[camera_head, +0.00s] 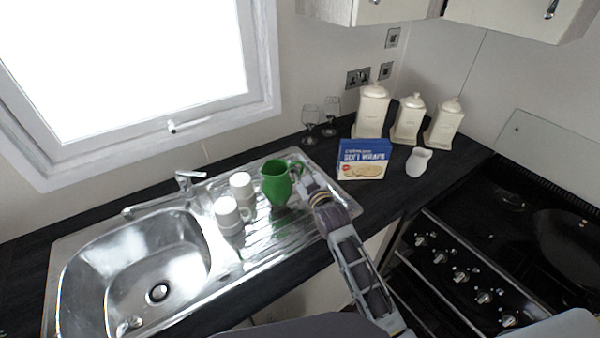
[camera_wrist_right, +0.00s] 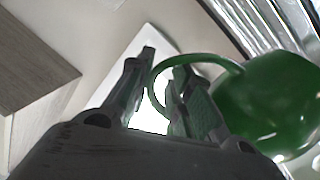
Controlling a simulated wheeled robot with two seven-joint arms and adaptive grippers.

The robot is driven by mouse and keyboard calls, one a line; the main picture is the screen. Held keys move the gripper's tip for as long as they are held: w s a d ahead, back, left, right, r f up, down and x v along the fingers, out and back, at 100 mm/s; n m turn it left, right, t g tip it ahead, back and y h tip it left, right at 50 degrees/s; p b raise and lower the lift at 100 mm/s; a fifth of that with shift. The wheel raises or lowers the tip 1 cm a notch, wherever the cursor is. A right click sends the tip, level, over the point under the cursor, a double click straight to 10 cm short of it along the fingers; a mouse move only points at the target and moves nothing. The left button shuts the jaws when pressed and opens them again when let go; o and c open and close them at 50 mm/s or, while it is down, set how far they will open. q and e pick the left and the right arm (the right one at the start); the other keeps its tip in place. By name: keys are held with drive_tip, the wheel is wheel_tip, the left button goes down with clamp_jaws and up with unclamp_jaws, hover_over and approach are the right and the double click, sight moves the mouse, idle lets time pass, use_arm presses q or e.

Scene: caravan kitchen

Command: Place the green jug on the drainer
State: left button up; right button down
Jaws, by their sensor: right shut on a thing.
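The green jug (camera_head: 276,186) is upright at the drainer (camera_head: 262,238), right of two white mugs. I cannot tell whether its base touches the metal. My right gripper (camera_head: 306,181) is at the jug's right side, where the handle is. In the right wrist view the green jug (camera_wrist_right: 270,100) fills the right side, and its looped handle passes between the fingers of my right gripper (camera_wrist_right: 163,80), which is shut on it. My left gripper is not in view.
Two white mugs (camera_head: 228,212) (camera_head: 241,184) stand left of the jug. The sink bowl (camera_head: 130,260) is farther left. A blue wraps box (camera_head: 363,160), a small white jug (camera_head: 418,162), wine glasses (camera_head: 310,118) and cream canisters (camera_head: 371,112) stand on the counter. The hob (camera_head: 500,230) is at right.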

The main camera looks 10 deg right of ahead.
drive_tip(key=shift+f, duration=1.35)
drive_tip(key=c, duration=1.3)
unclamp_jaws()
drive_tip(key=shift+b+v, duration=0.55)
drive_tip(key=shift+v, duration=5.4)
